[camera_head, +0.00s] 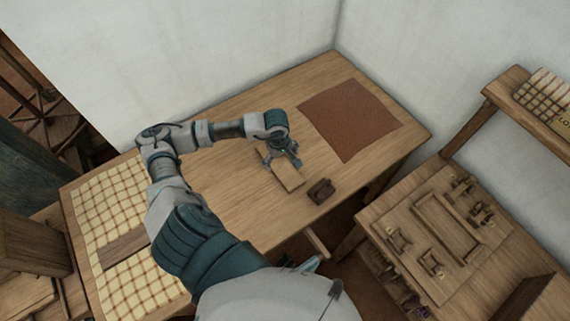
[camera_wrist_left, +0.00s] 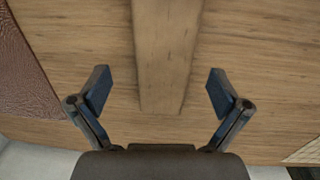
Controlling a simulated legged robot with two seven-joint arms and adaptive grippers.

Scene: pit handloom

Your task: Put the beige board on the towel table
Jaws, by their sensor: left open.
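The beige board (camera_head: 288,177) is a narrow, pale wooden piece on the wooden table (camera_head: 225,200). Its far end is hidden under my left gripper (camera_head: 284,156). In the left wrist view the board (camera_wrist_left: 165,55) runs up between the spread fingers of my left gripper (camera_wrist_left: 156,92). There is a clear gap on each side, so the fingers do not touch it. A yellow-checked towel (camera_head: 105,200) lies on the left end of the same table. A small blue-grey part beside my body at the bottom may belong to my right gripper; its jaws cannot be made out.
A dark brown block (camera_head: 320,191) sits just right of the board, near the table's front edge. A red-brown mat (camera_head: 350,118) lies at the right end. A brown plank (camera_head: 124,247) lies across the towel. A second wooden table with fittings (camera_head: 440,235) stands at right.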

